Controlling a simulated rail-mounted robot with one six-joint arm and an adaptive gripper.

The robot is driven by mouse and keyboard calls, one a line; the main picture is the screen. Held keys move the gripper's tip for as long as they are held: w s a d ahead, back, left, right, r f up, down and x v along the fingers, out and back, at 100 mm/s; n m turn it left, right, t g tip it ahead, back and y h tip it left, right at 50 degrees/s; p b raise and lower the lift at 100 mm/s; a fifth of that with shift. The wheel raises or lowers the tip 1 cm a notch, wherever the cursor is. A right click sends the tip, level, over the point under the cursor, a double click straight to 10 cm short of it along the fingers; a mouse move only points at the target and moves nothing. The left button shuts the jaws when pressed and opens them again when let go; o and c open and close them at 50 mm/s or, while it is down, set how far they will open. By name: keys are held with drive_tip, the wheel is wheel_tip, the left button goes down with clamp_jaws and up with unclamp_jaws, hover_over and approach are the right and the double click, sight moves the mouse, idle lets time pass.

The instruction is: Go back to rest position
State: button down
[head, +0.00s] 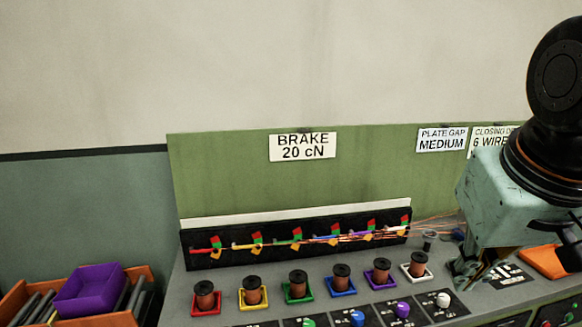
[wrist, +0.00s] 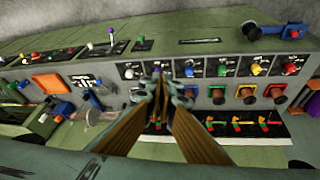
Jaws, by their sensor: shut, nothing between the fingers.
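My gripper (wrist: 160,82) is shut and empty in the wrist view, its two long fingers meeting above the grey bench. In the head view, my gripper (head: 462,278) hangs low at the right, partly cut off from clear view by the arm. It is just right of the white tray (head: 416,278) that holds a copper spool. Whether the fingertips touch the bench cannot be told.
Several copper spools stand in coloured trays, including a red tray (head: 206,309). Behind them a black rail (head: 215,256) carries thin coloured wires running right, near my gripper. A purple bin (head: 88,290) sits at left. The upper wall area is clear.

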drive_tip(key=s+a+y, duration=0.1)
drive_tip(key=s+a, duration=0.5)
drive_tip(key=s, duration=0.6)
drive_tip(key=shift+f+n+g+b, duration=0.3)
drive_tip(key=shift+f+n, duration=0.1)
